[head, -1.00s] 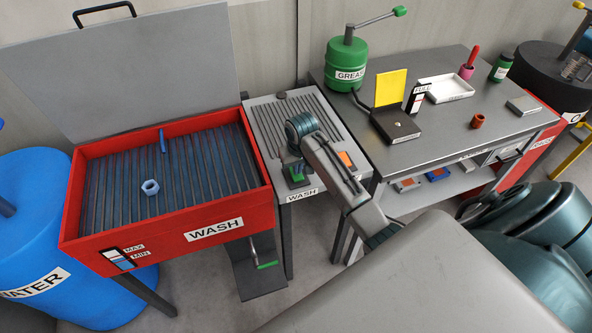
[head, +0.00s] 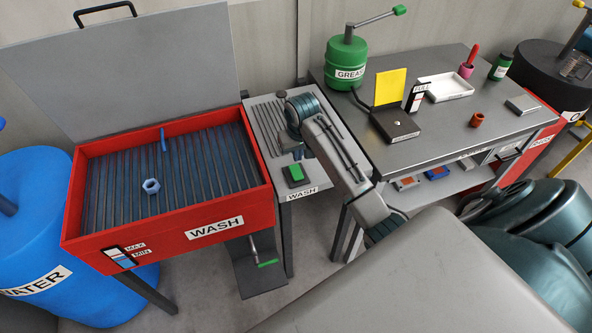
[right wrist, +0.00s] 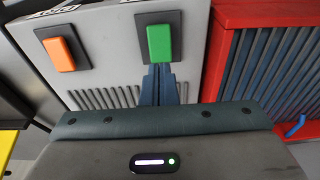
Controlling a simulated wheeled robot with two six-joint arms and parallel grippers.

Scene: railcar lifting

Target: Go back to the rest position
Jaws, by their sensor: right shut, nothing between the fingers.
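My right gripper (head: 298,153) is shut and empty over the grey wash stand, just behind the green button (head: 295,171) in the head view. In the right wrist view its dark blue fingers (right wrist: 159,72) are together, and their tips appear right by the lower edge of the green button (right wrist: 159,42). I cannot tell whether they touch it. The orange button (right wrist: 59,53) shows beside it in the right wrist view; in the head view my right arm hides it. My left gripper is not in view.
The red wash basin (head: 165,232) with an open lid (head: 130,70) stands left of the stand; a blue nut (head: 151,186) lies on its slats. The grey workbench (head: 455,112) with a green grease drum (head: 347,63) is on the right. A blue water barrel (head: 25,230) is far left.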

